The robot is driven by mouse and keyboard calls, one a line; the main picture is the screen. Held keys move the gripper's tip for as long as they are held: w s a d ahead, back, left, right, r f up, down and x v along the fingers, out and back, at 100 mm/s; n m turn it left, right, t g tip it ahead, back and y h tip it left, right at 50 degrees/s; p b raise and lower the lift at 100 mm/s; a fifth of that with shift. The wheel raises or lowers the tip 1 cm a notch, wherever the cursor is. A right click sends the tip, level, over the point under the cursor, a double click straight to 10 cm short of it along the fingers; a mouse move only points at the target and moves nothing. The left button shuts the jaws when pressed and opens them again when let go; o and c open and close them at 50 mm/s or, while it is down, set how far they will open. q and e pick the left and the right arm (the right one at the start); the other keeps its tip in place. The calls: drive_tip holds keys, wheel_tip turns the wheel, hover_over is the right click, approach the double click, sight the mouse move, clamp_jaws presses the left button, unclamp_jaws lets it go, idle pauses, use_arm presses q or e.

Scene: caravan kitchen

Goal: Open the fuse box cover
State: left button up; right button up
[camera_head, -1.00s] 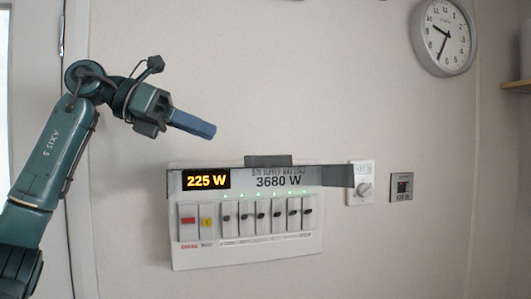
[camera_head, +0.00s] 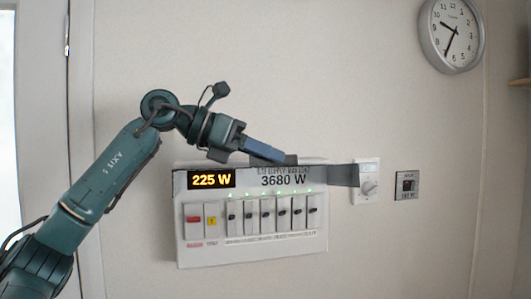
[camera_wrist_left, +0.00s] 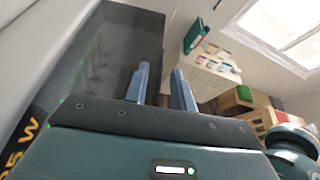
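The fuse box (camera_head: 300,245) is a white panel on the wall with a yellow "225 W" display, "3680 W" lettering and a row of switches with green lights. Its dark see-through cover (camera_head: 342,175) shows as a narrow grey band across the top, seeming to stick out from the wall, with the switches uncovered below. In the left wrist view the cover (camera_wrist_left: 115,45) is a large dark panel beyond the fingers. My left gripper (camera_head: 285,160) is at the cover's tab, overlapping it in view; I cannot tell whether they touch. Its fingers (camera_wrist_left: 160,85) are apart with nothing clearly between them. My right gripper is out of view.
A white dial (camera_head: 367,181) and a small grey socket plate (camera_head: 406,185) are on the wall right of the box. A round clock (camera_head: 451,35) hangs at the upper right. The wall above the box is clear.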

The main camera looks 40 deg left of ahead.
use_arm(q)
clamp_jaws()
idle(1.3)
